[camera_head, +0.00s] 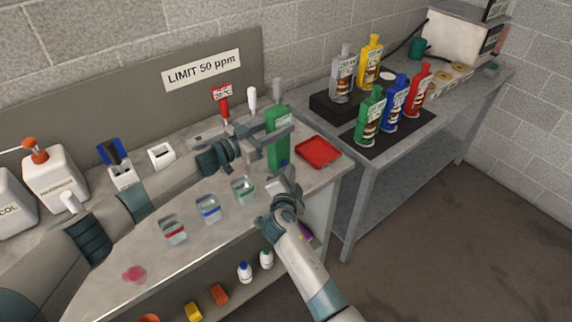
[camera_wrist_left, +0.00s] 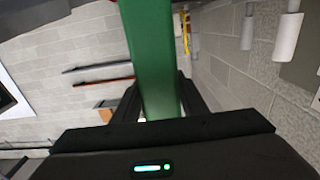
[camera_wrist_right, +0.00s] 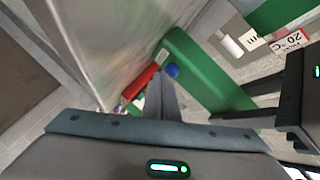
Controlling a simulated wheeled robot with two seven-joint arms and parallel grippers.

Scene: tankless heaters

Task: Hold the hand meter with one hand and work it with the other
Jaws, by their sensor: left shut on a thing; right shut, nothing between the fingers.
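The green hand meter (camera_head: 278,150) stands roughly upright above the bench, with a grey tip on top and a blue button (camera_head: 285,162) low on its face. My left gripper (camera_head: 277,138) is shut around the meter's body; the green body also fills the space between its fingers in the left wrist view (camera_wrist_left: 148,55). My right gripper (camera_head: 284,182) is shut and empty, just below the meter's lower end. In the right wrist view its closed fingertips (camera_wrist_right: 164,82) are close to the blue button (camera_wrist_right: 172,70); I cannot tell whether they touch.
A red tray (camera_head: 318,152) lies right of the meter. Cups with red, blue (camera_head: 208,208) and green bands stand on the bench in front. Several coloured bottles (camera_head: 395,103) stand on the right-hand table. White jugs (camera_head: 55,180) are at left.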

